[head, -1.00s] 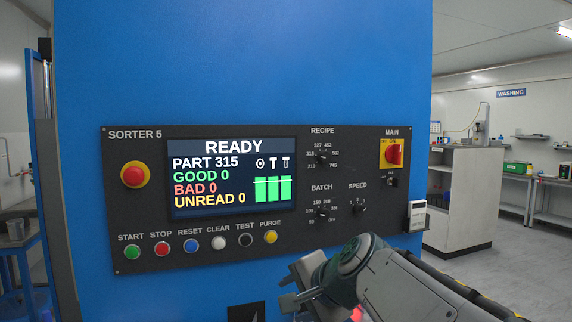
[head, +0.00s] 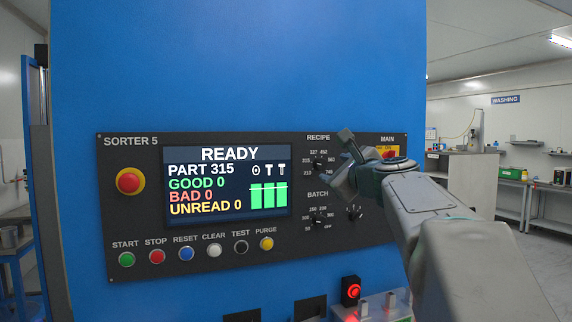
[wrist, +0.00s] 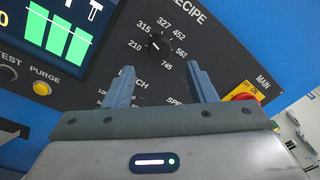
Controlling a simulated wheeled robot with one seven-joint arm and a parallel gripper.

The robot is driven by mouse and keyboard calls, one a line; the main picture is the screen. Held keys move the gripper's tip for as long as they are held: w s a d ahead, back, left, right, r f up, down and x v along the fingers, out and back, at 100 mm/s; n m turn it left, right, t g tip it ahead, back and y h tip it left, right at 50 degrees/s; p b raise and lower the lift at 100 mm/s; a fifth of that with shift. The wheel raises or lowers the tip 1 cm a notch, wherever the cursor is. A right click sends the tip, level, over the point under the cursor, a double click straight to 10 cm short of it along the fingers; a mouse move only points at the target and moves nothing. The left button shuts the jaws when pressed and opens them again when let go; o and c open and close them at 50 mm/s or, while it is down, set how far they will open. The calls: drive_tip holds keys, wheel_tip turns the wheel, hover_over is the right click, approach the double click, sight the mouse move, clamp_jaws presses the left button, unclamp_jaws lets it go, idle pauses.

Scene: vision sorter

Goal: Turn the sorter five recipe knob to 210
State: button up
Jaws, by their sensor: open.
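The black recipe knob (head: 319,163) is on the dark Sorter 5 panel (head: 140,262), under the word RECIPE, with 210, 315, 327, 452, a blurred mark and 745 around it. In the wrist view the knob (wrist: 156,43) lies just beyond and roughly between my fingertips. The screen (head: 228,183) reads READY and PART 315. My gripper (head: 342,158) is open and empty, close to the right of the knob in the head view. Both fingers show in the wrist view (wrist: 160,70), apart from the knob.
The batch knob (head: 318,218) and speed knob (head: 354,212) sit below, the latter partly behind my gripper. The yellow-red main switch (head: 388,153) is to the right, partly hidden by my arm. Coloured buttons (head: 186,254) line the lower left. A red-lit box (head: 352,291) is below the panel.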

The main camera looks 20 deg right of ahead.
sight(322, 165)
drive_tip(key=w+p, duration=0.1)
drive_tip(key=w, duration=0.5)
drive_tip(key=shift+w+d, duration=0.1)
drive_tip(key=shift+w, duration=0.15)
drive_tip(key=c, duration=1)
